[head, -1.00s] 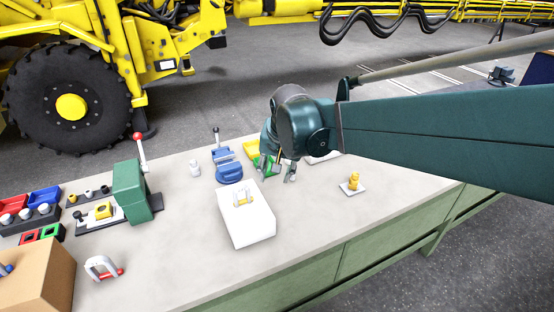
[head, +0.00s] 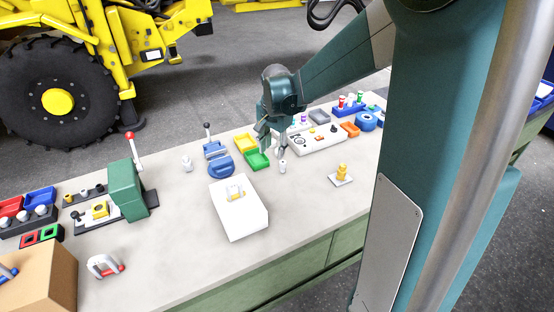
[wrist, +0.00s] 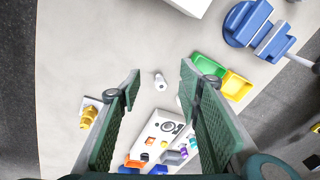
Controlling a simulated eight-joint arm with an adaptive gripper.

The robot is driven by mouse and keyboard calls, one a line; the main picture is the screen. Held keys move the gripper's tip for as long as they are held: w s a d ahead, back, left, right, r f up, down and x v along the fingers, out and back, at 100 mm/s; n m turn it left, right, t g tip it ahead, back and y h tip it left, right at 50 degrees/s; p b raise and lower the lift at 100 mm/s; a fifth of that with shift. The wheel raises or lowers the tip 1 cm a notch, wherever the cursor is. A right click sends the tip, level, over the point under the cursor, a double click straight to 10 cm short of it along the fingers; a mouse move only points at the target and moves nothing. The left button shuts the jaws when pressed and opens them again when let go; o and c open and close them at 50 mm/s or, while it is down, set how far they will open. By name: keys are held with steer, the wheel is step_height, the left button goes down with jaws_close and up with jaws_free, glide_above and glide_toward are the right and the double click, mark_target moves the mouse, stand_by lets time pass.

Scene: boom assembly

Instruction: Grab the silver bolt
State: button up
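A small silver-white upright piece (head: 283,167), which looks like the silver bolt, stands on the bench right of the green tray. In the wrist view it (wrist: 160,82) shows beyond and between my two fingertips, with bare bench around it. My gripper (head: 271,148) is above the bench close to it, pointing down. Its fingers are spread apart in the wrist view, with nothing between them. Another small pale upright piece (head: 187,163) stands left of the blue vise; I cannot tell its exact kind.
The green tray (head: 257,160) and yellow tray (head: 245,142) lie near my gripper, beside the blue vise (head: 218,160). A white block (head: 238,218) is nearer the front. A yellow part on a plate (head: 342,174) stands to the right. A white panel (head: 318,142) with coloured pieces lies behind.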

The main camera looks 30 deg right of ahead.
mark_target(283, 162)
steer(key=w+d+f+m+p, duration=0.2)
steer(key=w+d+f, duration=0.1)
steer(key=w+d+f+m+g+p, duration=0.1)
steer(key=w+d+f+m+p, duration=0.1)
steer(key=w+d+f, duration=0.1)
steer(key=shift+w+d+f+g, duration=0.1)
steer(key=shift+d+f+g, duration=0.2)
steer(key=shift+d+f, duration=0.25)
steer(key=shift+w+d+f+m, duration=0.25)
steer(key=shift+d+f+m, duration=0.05)
steer(key=shift+d+f, duration=0.2)
steer(key=shift+f, duration=0.1)
steer(key=shift+f, duration=1.25)
steer(key=shift+f, duration=2.6)
steer(key=shift+c, duration=0.3)
